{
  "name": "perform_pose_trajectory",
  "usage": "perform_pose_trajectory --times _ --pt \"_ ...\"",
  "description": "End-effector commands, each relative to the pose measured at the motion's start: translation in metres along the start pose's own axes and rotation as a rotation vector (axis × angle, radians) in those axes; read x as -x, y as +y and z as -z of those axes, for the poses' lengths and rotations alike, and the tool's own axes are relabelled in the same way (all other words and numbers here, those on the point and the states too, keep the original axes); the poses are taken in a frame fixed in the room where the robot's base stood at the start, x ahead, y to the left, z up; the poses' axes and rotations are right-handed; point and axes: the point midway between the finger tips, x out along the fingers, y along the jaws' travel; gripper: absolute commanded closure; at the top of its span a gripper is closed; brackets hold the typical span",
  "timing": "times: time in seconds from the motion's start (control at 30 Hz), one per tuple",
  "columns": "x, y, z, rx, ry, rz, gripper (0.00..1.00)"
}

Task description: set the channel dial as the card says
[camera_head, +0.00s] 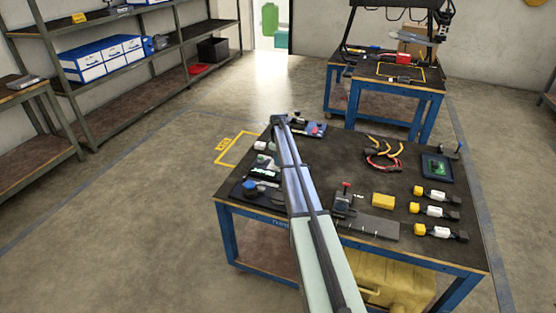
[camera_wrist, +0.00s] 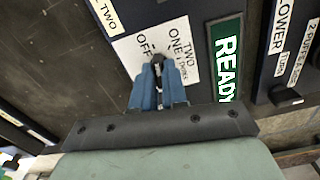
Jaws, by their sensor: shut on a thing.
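In the wrist view, my gripper (camera_wrist: 158,75) is shut on the dark knob of the channel dial (camera_wrist: 157,60). The dial's white plate (camera_wrist: 128,48) carries the words OFF, ONE and TWO around the knob. The fingers cover much of the knob, and I cannot tell which word it points to. A white label reading TWO (camera_wrist: 107,15) lies at the top left, partly cut off by the picture's edge. In the head view, my arm crosses the workbench and hides the dial and fingertips.
The workbench (camera_head: 325,155) also holds yellow-capped bottles (camera_head: 432,211), a cable bundle (camera_head: 382,155) and a dark tablet-like board (camera_head: 436,167). A second bench stands behind.

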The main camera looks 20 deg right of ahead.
Motion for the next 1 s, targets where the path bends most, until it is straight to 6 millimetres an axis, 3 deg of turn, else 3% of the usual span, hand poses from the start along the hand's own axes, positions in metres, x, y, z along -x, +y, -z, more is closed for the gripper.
perform_pose_trajectory --times 0.6,1.0 --pt "0.0002 0.0001 0.0 -0.486 0.0 0.0 1.0" --pt "0.0002 0.0001 0.0 -0.632 0.0 0.0 1.0"
